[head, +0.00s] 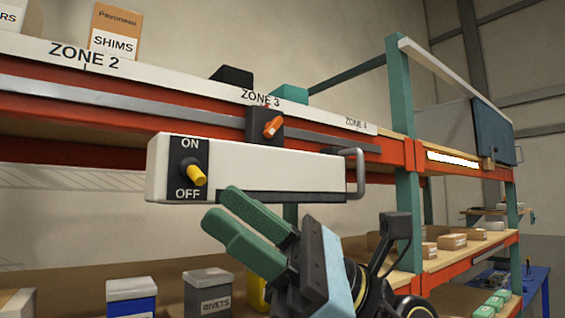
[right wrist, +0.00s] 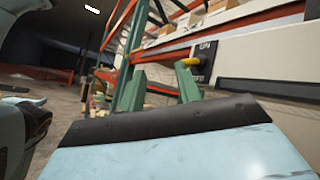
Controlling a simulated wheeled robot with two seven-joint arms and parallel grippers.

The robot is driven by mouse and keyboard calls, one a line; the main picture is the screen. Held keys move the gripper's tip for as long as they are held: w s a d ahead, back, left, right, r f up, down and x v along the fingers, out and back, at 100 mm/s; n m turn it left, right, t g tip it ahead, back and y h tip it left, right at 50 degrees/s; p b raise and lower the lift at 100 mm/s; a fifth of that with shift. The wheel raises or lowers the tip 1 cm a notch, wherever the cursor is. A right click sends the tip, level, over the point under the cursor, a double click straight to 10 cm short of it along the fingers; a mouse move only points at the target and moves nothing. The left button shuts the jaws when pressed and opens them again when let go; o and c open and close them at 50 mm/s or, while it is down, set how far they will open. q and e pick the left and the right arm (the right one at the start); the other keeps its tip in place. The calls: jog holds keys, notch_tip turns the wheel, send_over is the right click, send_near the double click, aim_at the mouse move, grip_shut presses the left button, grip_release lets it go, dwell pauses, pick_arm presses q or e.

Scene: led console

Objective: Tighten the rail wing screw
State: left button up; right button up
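The rail wing screw is an orange knob (head: 273,126) on a black clamp (head: 265,141) at the grey rail, under the ZONE 3 label; its wing slants up to the right. A white console box (head: 270,170) hangs below the clamp, with a yellow switch lever (head: 197,175) between ON and OFF, tilted down to the right. The lever also shows in the right wrist view (right wrist: 190,62). My right gripper (head: 219,208) has two green fingers apart and empty, just below the console's left part and lower than the orange screw. My left gripper is out of view.
A grey handle (head: 356,172) sticks out at the console's right end. The grey rail (head: 110,98) runs along the orange shelf beam. Bins, including a RIVETS bin (head: 208,292), stand on the lower shelf. A teal post (head: 400,150) rises at right.

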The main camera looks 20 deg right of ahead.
jog(key=s+a+r+n+h, duration=0.1)
jog(key=s+a+n+h, duration=0.15)
jog(key=n+h, duration=0.35)
jog(key=n+t+h, duration=0.3)
jog(key=t+h, duration=1)
jog(key=t, duration=0.3)
send_near(275, 127)
jog(key=p+x, duration=0.4)
jog(key=x, duration=0.4)
jog(key=shift+c, duration=0.3)
grip_shut()
